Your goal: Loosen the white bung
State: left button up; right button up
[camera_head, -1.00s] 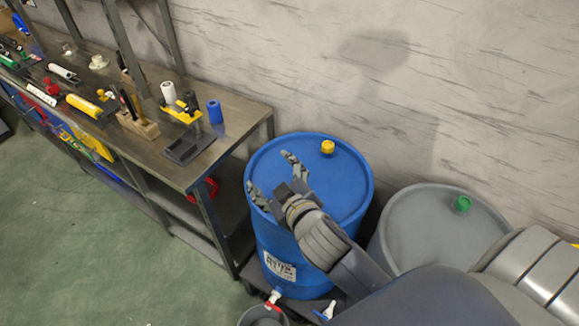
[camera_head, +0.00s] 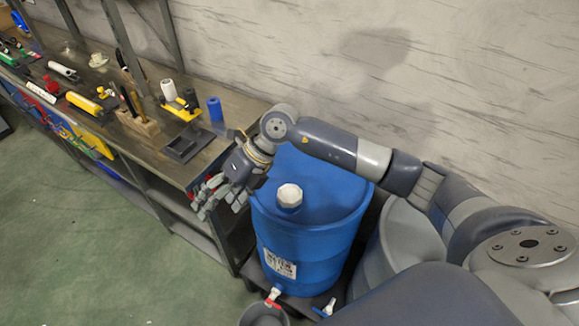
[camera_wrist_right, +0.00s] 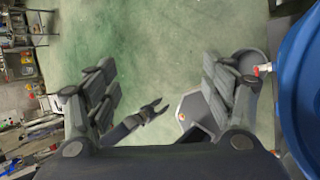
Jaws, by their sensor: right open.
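The white bung (camera_head: 289,195) sits on the near part of the blue drum's top (camera_head: 335,195) and shows clear in the head view. My right gripper (camera_head: 220,203) is open and empty, left of the bung and apart from it, past the drum's left edge.
A workbench (camera_head: 225,147) with several tools stands left of the drum. A grey drum (camera_head: 395,250) stands to the right, partly behind my arm. A grey bucket (camera_head: 263,316) stands below the blue drum's red-handled tap (camera_head: 273,296). Green floor is open at the left.

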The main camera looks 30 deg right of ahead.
jog(key=w+d+f+h, duration=0.2)
jog(key=d+h, duration=0.3)
jog(key=d, duration=0.7)
jog(key=m+h, duration=0.1)
jog(key=h, duration=0.2)
send_near(290, 193)
jog(key=shift+g, duration=0.3)
jog(key=f+b, duration=0.2)
jog(key=f, duration=0.1)
jog(key=f+b, duration=0.2)
jog(key=f, duration=0.1)
jog(key=f+b, duration=0.3)
jog(key=shift+w+f, duration=0.15)
jog(key=shift+w, duration=0.15)
